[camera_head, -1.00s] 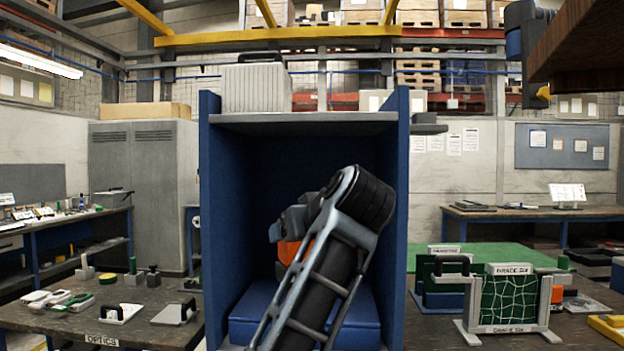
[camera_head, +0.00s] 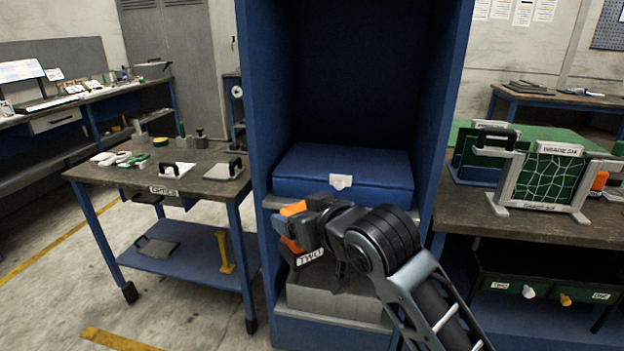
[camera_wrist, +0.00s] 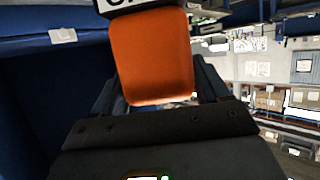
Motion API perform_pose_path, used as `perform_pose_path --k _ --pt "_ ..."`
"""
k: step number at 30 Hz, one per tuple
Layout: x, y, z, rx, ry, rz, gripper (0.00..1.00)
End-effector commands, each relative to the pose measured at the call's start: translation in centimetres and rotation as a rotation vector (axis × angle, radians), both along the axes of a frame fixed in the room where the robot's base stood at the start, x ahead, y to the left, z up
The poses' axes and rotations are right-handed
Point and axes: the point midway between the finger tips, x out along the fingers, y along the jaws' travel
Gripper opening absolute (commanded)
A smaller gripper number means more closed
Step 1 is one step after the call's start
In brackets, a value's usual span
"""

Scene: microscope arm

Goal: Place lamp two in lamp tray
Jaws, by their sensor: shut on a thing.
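My gripper (camera_head: 300,228) is shut on an orange-and-black piece, which I take to be lamp two (camera_head: 291,245), just in front of the blue cabinet. A white label reading TWO shows beside its orange part. In the wrist view the orange body of lamp two (camera_wrist: 152,55) fills the space between the dark fingers, with part of a black-framed white label at the top edge. The gripper hides part of the lamp in the head view. I cannot pick out the lamp tray for certain.
A blue case (camera_head: 345,170) with a white latch lies on the cabinet shelf. A grey ridged block (camera_head: 335,300) sits below it, close behind my gripper. The optics bench (camera_head: 215,190) stands left. A bench with net racks (camera_head: 550,180) stands right, above compartments labelled TWO and ONE.

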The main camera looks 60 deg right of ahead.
Motion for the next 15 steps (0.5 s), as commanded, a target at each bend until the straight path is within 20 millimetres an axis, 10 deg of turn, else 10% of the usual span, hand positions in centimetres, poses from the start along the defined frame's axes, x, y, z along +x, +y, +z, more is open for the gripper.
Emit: perform_pose_path --k 15 --pt "0.7 13.4 -24.4 0.006 0.009 0.271 0.35"
